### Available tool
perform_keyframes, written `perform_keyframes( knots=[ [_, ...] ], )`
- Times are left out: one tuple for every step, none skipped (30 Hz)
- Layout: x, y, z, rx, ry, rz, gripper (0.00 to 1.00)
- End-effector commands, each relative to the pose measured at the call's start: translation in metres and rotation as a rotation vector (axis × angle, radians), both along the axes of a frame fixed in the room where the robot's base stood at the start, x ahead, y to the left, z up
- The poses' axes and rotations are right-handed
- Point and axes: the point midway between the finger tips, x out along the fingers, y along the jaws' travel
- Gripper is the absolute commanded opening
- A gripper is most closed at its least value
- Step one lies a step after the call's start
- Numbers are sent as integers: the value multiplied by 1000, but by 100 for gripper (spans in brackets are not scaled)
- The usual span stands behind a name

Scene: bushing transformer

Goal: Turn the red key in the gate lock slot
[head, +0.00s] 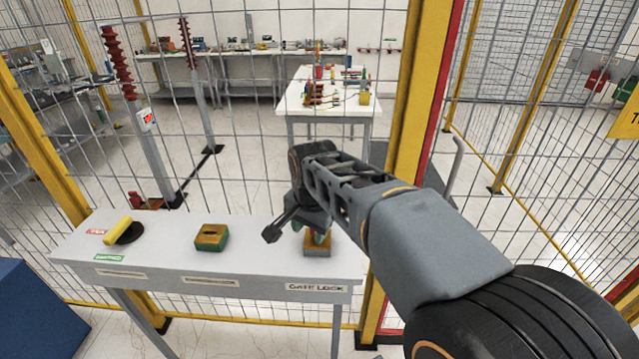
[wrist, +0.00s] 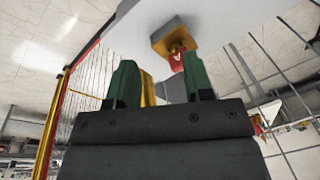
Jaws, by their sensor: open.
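The gate lock block (head: 317,251), yellow on a grey base, sits at the right end of the white table, above the "GATE LOCK" label (head: 317,288). In the wrist view the yellow block (wrist: 168,37) shows with the red key (wrist: 178,60) standing at its slot. My gripper (head: 316,234) is over the block in the head view and hides the key there. In the wrist view my gripper (wrist: 162,78) is open, its green fingers apart. The key appears just past the fingertips, closer to the right finger. I cannot tell whether either finger touches it.
A green-and-yellow slotted block (head: 211,237) stands mid-table. A yellow handle (head: 118,231) on a black disc is at the left, near red and green labels. A wire mesh fence with a yellow post (head: 409,110) rises behind the table. A blue box (head: 35,308) is at lower left.

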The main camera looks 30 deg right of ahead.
Motion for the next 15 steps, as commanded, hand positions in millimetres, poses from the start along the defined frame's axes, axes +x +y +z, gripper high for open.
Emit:
perform_keyframes(
  knots=[
    [14,-7,7,21,24,-139,47],
    [21,-11,10,34,37,-226,47],
    [30,-16,14,49,52,-340,47],
    [36,-20,17,58,64,-422,47],
    [42,-24,19,66,74,-500,47],
    [49,-30,22,76,87,-597,47],
    [54,-33,23,82,97,-665,47],
    [58,-37,25,88,103,-729,47],
    [63,-41,26,93,113,-805,47],
    [66,-44,27,96,119,-856,47],
    [69,-47,28,99,123,-900,47],
    [72,-50,29,101,130,-955,47],
    [75,-52,29,104,133,-988,47],
    [76,-54,29,105,137,-1016,47],
    [78,-56,28,106,141,-1046,47]
  ],
)
